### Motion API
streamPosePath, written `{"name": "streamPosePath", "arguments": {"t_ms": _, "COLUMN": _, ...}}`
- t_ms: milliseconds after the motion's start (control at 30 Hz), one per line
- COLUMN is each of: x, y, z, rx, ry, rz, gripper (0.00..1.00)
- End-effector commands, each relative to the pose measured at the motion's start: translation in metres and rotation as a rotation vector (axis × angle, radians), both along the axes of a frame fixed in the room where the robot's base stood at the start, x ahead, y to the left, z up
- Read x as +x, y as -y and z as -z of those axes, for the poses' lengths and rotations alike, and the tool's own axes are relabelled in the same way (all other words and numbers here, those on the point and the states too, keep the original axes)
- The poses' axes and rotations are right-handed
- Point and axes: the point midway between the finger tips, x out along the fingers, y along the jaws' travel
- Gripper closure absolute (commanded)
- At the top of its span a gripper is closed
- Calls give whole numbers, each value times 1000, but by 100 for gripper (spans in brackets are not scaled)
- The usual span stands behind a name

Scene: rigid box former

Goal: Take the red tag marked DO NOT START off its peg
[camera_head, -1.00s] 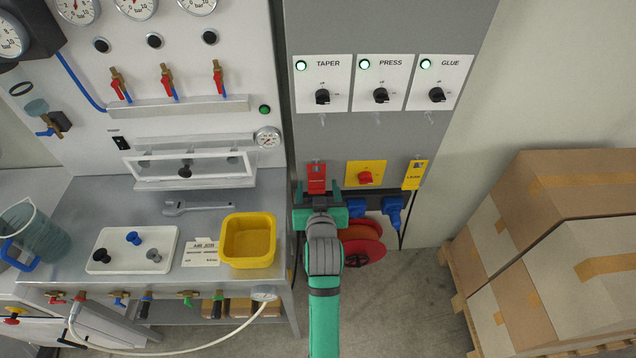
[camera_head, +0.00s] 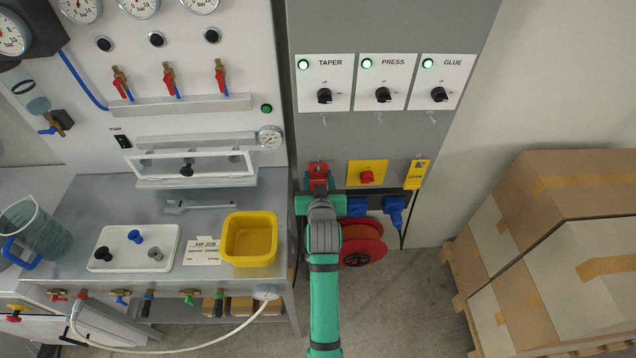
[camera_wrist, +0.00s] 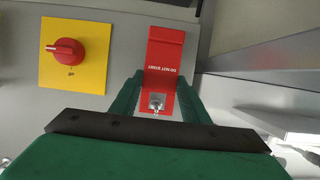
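The red tag (camera_head: 318,170) hangs on the grey panel, left of the yellow plate with the red rotary switch. In the wrist view the red tag (camera_wrist: 165,52) shows upside down with its DO NOT START lettering, and the metal peg (camera_wrist: 156,102) shows at its hole. My gripper (camera_wrist: 161,82) is open, with one green finger on each side of the tag. Whether the fingers touch its edges cannot be told. In the head view my gripper (camera_head: 319,194) covers the tag's lower part.
A yellow tag (camera_head: 416,175) hangs right of the yellow switch plate (camera_head: 367,173). Blue plugs (camera_head: 394,210) and a red reel (camera_head: 362,243) are below the panel. Above are the TAPER, PRESS and GLUE switches (camera_head: 382,84). A bench with a yellow bin (camera_head: 249,240) stands left.

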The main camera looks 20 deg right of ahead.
Motion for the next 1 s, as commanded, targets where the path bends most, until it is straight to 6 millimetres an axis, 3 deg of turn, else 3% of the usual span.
{"name": "streamPosePath", "arguments": {"t_ms": 367, "x": 0, "y": 0, "z": -2, "rx": 0, "ry": 1, "rz": 0, "gripper": 80}}
{"name": "streamPosePath", "arguments": {"t_ms": 600, "x": -2, "y": 0, "z": -17, "rx": 0, "ry": 1, "rz": 0, "gripper": 80}}
{"name": "streamPosePath", "arguments": {"t_ms": 867, "x": -46, "y": -13, "z": -14, "rx": 0, "ry": -1, "rz": 0, "gripper": 80}}
{"name": "streamPosePath", "arguments": {"t_ms": 1000, "x": -78, "y": -23, "z": -13, "rx": 2, "ry": -3, "rz": 0, "gripper": 80}}
